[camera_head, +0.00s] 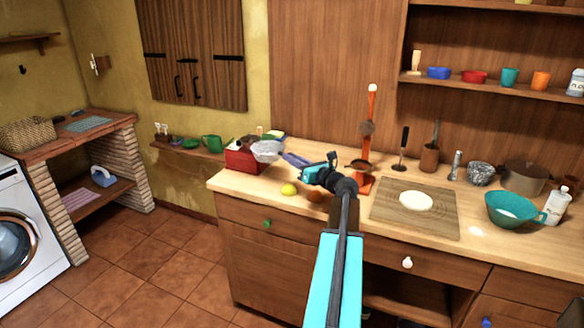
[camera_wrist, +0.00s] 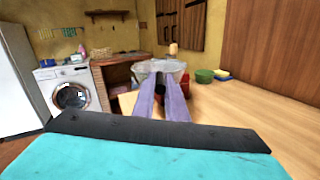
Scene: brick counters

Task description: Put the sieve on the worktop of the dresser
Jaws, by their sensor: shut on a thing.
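The sieve (camera_head: 267,149) is a pale grey, mesh-like bowl at the end of my gripper, in front of the fingertips in the wrist view (camera_wrist: 158,67). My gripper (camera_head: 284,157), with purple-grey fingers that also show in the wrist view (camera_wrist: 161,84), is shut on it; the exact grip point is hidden. In the head view the sieve overlaps the right side of a red box (camera_head: 240,160) at the left end of the dresser's worktop (camera_head: 254,184). It looks held above the worktop, but the height is hard to tell.
A lemon (camera_head: 289,189) and a brownish round item (camera_head: 315,196) lie near the front edge. An orange stand (camera_head: 370,125), a board (camera_head: 441,222) with a white disc and a teal bowl (camera_head: 513,209) stand to the right. Bare wood lies left of the lemon.

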